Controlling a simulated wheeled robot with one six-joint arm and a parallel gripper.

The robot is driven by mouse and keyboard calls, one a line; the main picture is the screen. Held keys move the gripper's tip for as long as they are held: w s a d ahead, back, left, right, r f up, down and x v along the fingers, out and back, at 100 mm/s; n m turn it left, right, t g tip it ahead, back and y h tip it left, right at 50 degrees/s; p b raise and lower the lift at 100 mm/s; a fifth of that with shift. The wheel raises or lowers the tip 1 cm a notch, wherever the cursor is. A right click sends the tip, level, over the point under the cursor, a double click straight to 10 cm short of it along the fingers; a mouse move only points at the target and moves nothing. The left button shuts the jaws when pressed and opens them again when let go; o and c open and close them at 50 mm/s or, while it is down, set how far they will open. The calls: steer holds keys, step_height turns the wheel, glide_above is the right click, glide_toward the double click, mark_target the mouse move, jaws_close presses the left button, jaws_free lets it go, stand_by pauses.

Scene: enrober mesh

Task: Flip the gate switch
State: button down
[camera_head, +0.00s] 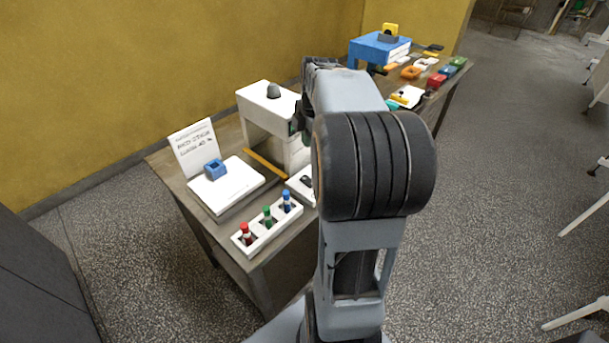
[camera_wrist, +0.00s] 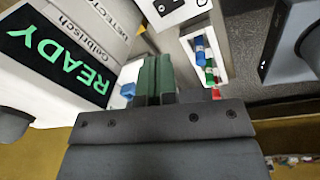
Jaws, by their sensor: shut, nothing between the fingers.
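A small white box with a dark part on top (camera_head: 304,181) sits on the near table, partly hidden by my arm. A pale panel with dark round marks (camera_wrist: 176,10) shows at the top edge of the wrist view, cut off. I cannot tell for sure which part is the gate switch or how it is set. My gripper (camera_wrist: 155,75) is shut and empty, its dark green fingers together, beside a machine with a green READY display (camera_wrist: 62,58). In the head view, my arm hides most of the gripper near the white machine (camera_head: 262,108).
A rack (camera_head: 270,232) holds red, green and blue vials. A white plate (camera_head: 245,189) bears a blue block (camera_head: 215,169), with a sign (camera_head: 194,147) behind it. A yellow bar (camera_head: 265,163) lies nearby. A blue machine (camera_head: 376,48) and coloured blocks stand farther back.

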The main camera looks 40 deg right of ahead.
mark_target(304, 179)
steer(key=n, duration=0.4)
steer(key=shift+s+a+r, duration=0.15)
steer(key=f, duration=0.4)
steer(key=w+f, duration=0.1)
steer(key=f, duration=0.9)
steer(key=shift+w+a+p, duration=0.15)
steer(key=shift+w+p, duration=0.15)
steer(key=shift+w, duration=0.05)
